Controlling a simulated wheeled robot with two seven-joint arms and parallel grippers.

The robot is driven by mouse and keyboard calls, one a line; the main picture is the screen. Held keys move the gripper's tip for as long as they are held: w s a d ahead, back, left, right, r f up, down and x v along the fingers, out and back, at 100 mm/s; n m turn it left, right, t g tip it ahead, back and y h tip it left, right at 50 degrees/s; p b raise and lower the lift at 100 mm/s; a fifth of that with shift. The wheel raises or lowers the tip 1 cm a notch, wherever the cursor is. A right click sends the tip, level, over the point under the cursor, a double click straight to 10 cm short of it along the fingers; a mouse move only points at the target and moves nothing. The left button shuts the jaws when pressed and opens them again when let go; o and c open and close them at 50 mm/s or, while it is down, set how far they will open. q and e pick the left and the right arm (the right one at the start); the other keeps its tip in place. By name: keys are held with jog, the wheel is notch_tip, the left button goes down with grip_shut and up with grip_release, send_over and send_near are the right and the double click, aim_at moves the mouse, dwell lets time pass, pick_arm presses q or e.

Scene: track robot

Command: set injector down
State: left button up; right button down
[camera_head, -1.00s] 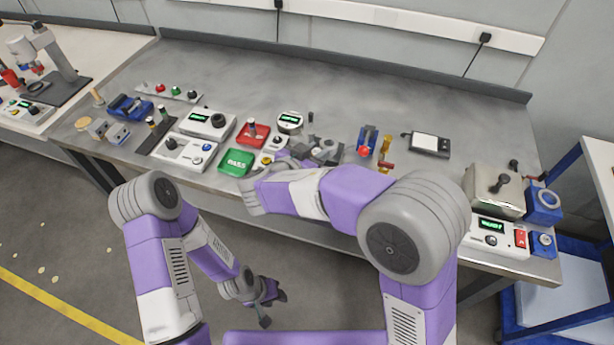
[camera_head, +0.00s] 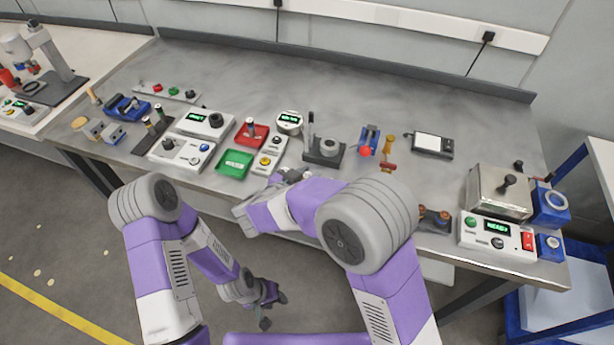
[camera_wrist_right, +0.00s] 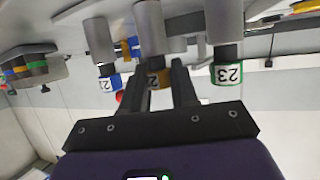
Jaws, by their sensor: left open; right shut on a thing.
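In the right wrist view, three grey metal cylinders with coloured number bands hang side by side. The middle injector (camera_wrist_right: 150,25), with a brown-orange band, stands between the fingers of my right gripper (camera_wrist_right: 158,78), which is shut on it. A blue-banded injector (camera_wrist_right: 97,40) is on its left and a green-banded injector (camera_wrist_right: 226,45), marked 23, on its right. In the head view my right gripper (camera_head: 288,177) is near the bench's front edge, largely hidden by my forearm. My left gripper (camera_head: 268,297) is open and empty, low in front of the bench.
A green tray (camera_head: 235,164) and a red tray (camera_head: 252,135) lie left of my right gripper. A black-based fixture with a lever (camera_head: 325,150), a blue clamp (camera_head: 369,140) and a metal box (camera_head: 499,192) stand to the right. The bench's back strip (camera_head: 340,85) is clear.

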jog(key=shift+r, duration=0.1)
jog(key=c, duration=1.3)
grip_release()
jog(key=shift+f+b, duration=0.2)
jog(key=shift+b, duration=0.15)
jog(key=o, duration=0.5)
jog(key=shift+r, duration=0.1)
jog(key=shift+c, duration=0.2)
jog(key=shift+r+p, duration=0.15)
jog(key=shift+p, duration=0.25)
jog(key=p+v, duration=0.1)
jog(key=v, duration=1.1)
